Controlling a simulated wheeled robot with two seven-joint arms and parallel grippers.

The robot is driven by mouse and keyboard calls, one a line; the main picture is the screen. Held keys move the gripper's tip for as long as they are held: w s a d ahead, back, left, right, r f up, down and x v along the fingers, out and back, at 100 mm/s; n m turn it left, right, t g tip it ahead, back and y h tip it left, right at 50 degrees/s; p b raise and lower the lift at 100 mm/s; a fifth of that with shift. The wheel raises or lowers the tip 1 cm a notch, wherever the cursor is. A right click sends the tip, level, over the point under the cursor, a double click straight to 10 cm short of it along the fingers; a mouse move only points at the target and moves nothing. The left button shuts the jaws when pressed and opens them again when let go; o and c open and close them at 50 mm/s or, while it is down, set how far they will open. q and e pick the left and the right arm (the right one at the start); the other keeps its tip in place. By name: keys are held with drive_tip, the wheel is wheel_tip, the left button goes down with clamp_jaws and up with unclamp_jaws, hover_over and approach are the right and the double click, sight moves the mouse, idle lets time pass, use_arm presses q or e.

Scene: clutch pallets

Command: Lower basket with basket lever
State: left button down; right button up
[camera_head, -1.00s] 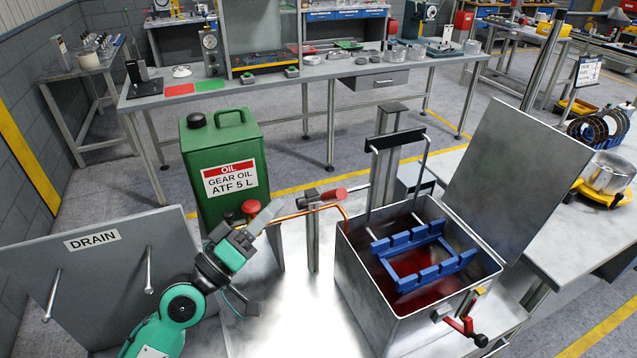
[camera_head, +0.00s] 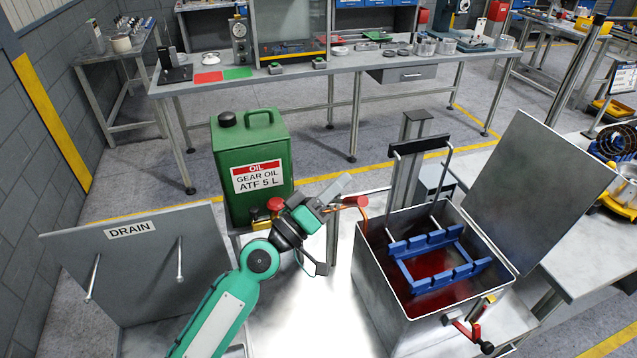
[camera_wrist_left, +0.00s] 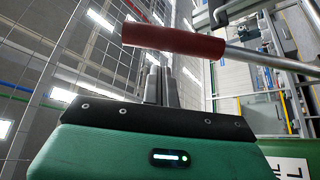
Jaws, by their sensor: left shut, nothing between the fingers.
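The blue basket (camera_head: 440,257) hangs from a metal frame inside the open tank (camera_head: 385,290), above dark red liquid. A lever with a red grip (camera_head: 352,201) stands just left of the tank. My left gripper (camera_head: 343,184) is shut and empty, close beside this red grip on its left and far side in the head view. In the left wrist view the red grip (camera_wrist_left: 172,40) and its metal rod cross above the shut fingers (camera_wrist_left: 162,85); I cannot tell if they touch. My right gripper is not in view.
A green oil can (camera_head: 250,165) stands left of my gripper, with a red knob (camera_head: 275,204) in front of it. The tank lid (camera_head: 540,185) is raised. A DRAIN panel (camera_head: 135,260) stands at left.

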sight(341, 204)
use_arm(q)
drive_tip(key=shift+s+d+f, duration=0.25)
drive_tip(key=shift+s+f, duration=0.15)
drive_tip(key=shift+f, duration=0.1)
drive_tip(key=shift+s+d+f, duration=0.2)
drive_tip(key=shift+s+f, duration=0.2)
drive_tip(key=shift+f, duration=0.1)
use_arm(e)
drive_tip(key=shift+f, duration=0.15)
